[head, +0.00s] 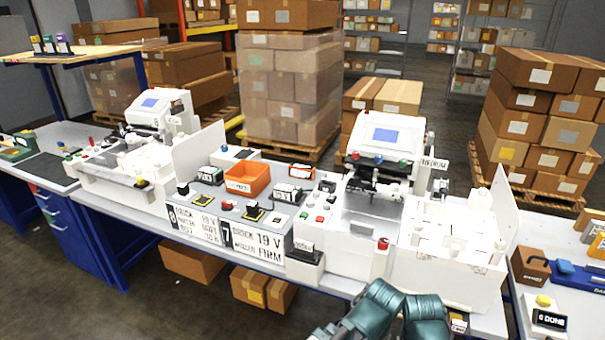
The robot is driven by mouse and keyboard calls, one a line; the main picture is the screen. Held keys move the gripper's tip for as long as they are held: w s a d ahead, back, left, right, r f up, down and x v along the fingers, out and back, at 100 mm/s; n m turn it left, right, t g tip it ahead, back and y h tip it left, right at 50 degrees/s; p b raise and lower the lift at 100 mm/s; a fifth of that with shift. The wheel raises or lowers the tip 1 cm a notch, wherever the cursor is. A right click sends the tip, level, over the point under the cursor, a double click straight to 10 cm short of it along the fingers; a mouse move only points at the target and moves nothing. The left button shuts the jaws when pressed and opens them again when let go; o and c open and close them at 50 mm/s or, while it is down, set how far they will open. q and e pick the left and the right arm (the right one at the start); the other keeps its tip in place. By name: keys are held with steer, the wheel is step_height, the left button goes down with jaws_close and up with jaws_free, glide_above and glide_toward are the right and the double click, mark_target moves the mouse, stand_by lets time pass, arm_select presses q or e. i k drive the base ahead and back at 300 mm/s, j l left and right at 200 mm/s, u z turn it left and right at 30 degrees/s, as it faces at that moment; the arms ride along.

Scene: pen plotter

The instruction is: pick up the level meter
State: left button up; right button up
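I cannot tell for certain which item is the level meter. Small dark-and-white boxed devices stand on the middle bench: one (209,175) left of the orange bin and one (288,193) right of it. Their faces are too small to read. Teal parts of my own arms show at the bottom centre, in front of the bench edge. No gripper fingertips can be made out, so neither gripper can be seen on or beside any device.
An orange bin (247,179) sits between white plotter machines, left (135,165) and right (385,150). Signed panels (255,241) face the front edge. A side table (575,310) stands right. Cartons (195,262) lie under the bench.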

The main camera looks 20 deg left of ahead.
mark_target(295, 170)
steer(key=j+z, duration=0.2)
steer(key=j, duration=0.4)
steer(key=j+z, duration=0.15)
steer(key=j, duration=0.5)
steer(key=j+z, duration=0.2)
steer(key=j, duration=0.4)
steer(key=j+z, duration=0.2)
steer(key=j, duration=0.4)
steer(key=k+j+z, duration=0.15)
steer(key=j, duration=0.45)
